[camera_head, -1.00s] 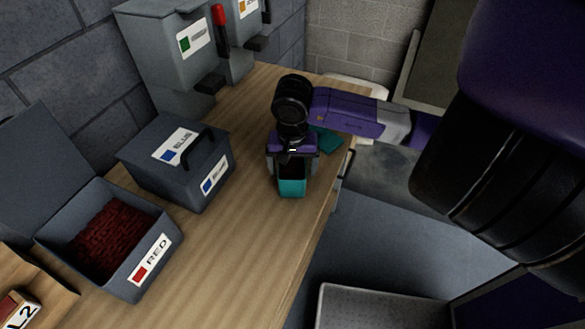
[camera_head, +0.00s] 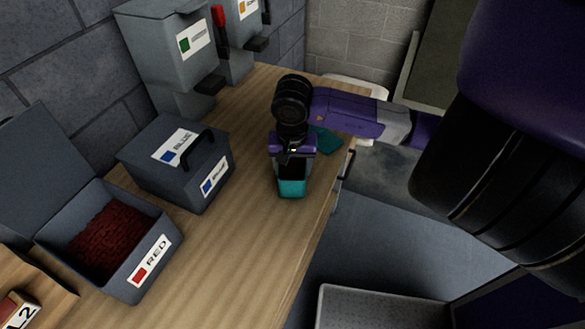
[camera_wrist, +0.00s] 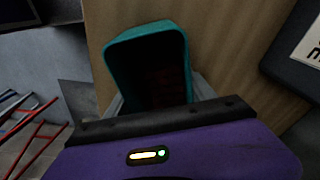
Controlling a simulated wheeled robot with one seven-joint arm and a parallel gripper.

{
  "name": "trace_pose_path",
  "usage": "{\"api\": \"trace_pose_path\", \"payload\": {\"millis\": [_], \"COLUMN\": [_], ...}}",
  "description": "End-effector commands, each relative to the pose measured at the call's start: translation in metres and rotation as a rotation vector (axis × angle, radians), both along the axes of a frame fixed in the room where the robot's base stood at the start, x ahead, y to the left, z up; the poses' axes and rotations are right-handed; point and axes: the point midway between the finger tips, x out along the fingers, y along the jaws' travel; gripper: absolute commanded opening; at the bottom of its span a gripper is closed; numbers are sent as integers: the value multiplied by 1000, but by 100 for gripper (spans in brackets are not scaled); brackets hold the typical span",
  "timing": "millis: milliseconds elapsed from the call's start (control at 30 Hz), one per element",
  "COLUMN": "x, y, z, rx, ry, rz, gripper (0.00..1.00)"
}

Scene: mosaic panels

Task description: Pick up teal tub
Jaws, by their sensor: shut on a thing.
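The teal tub (camera_head: 291,188) stands on the wooden counter near its right edge, below my gripper (camera_head: 291,166) in the head view. In the wrist view the tub (camera_wrist: 117,58) shows its open top, with a dark reddish inside that is too dim to make out. My gripper (camera_wrist: 158,108) is shut on the tub; its fingers are mostly hidden by the purple palm. Whether the tub is clear of the counter cannot be told. Another teal piece (camera_head: 327,142) lies on the counter behind my wrist, partly covered.
An open grey box labelled RED (camera_head: 150,262) holds red pieces. A closed box labelled BLUE (camera_head: 214,183) stands behind it. Grey dispensers (camera_head: 165,60) stand at the back left. The wooden counter (camera_head: 230,245) is clear in front of the tub. A grey tray (camera_head: 380,292) is at lower right.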

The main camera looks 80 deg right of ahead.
Motion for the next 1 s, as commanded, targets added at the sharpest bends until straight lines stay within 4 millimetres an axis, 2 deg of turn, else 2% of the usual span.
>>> {"api": "trace_pose_path", "payload": {"millis": [167,267,367,700,900,1000], "x": [0,0,1,1,1,1], "y": [-1,-1,-2,-2,-1,-1], "z": [11,24,44,133,173,185], "rx": [-3,-6,-9,-10,-7,-6], "ry": [0,-2,-2,-1,-1,-1], "rz": [1,3,4,3,3,0], "gripper": [0,0,0,0,0,0]}}
